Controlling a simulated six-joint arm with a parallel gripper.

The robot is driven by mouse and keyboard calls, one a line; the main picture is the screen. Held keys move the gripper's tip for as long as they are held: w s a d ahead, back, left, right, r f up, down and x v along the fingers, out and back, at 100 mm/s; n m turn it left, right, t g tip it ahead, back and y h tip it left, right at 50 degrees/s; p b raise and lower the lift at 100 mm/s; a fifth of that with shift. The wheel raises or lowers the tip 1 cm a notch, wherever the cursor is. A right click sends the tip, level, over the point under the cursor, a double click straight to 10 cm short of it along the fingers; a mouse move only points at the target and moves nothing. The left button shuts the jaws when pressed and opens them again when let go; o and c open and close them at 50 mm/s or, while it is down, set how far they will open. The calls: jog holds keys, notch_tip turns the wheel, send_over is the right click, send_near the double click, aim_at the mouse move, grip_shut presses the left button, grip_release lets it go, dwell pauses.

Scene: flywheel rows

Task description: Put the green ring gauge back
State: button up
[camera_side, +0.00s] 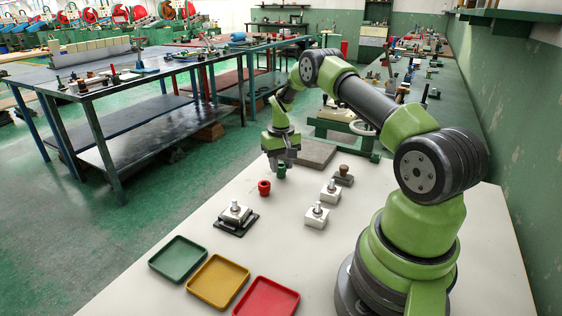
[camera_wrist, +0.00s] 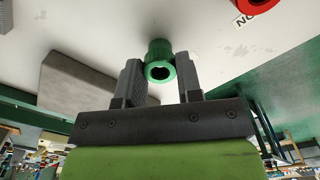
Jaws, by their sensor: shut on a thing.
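The green ring gauge (camera_side: 281,170) is a short green cylinder with a flange, at the far part of the white table in the side view. In the wrist view the green ring gauge (camera_wrist: 159,47) sits between the fingertips, its dark bore facing the camera. My gripper (camera_side: 282,161) is shut on it, pointing down. The wrist view also shows the gripper (camera_wrist: 160,75) with a finger on each side of the ring. I cannot tell whether the ring touches the table. A red ring gauge (camera_side: 264,187) stands close by, toward the near left.
White blocks with metal posts stand at right (camera_side: 330,193), (camera_side: 317,215) and on a dark plate (camera_side: 240,229) at left. Green (camera_side: 178,259), yellow (camera_side: 218,281) and red (camera_side: 267,298) trays sit in front.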

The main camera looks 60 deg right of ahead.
jog(key=shift+f, duration=0.15)
jog(key=o, duration=1.1)
jog(key=shift+c, duration=0.2)
notch_tip(320, 180, up, 13)
jog(key=a+r+n+t, duration=0.1)
jog(key=a+r+t, duration=0.1)
jog(key=a+r, duration=0.8)
jog(key=s+a+r+n+t, duration=0.1)
jog(key=s+a+r+t, duration=0.1)
jog(key=s+a+r, duration=0.35)
jog(key=s+a+r+n+t, duration=0.1)
jog(key=s+a+r+t, duration=0.15)
jog(key=s+a, duration=0.55)
jog(key=s+a+f+y, duration=0.1)
jog(key=s+a+y, duration=0.1)
jog(key=s+a, duration=0.2)
jog(key=shift+s+a+f+n+t, duration=0.2)
jog(key=shift+s+f+n+t, duration=0.15)
jog(key=shift+s, duration=0.55)
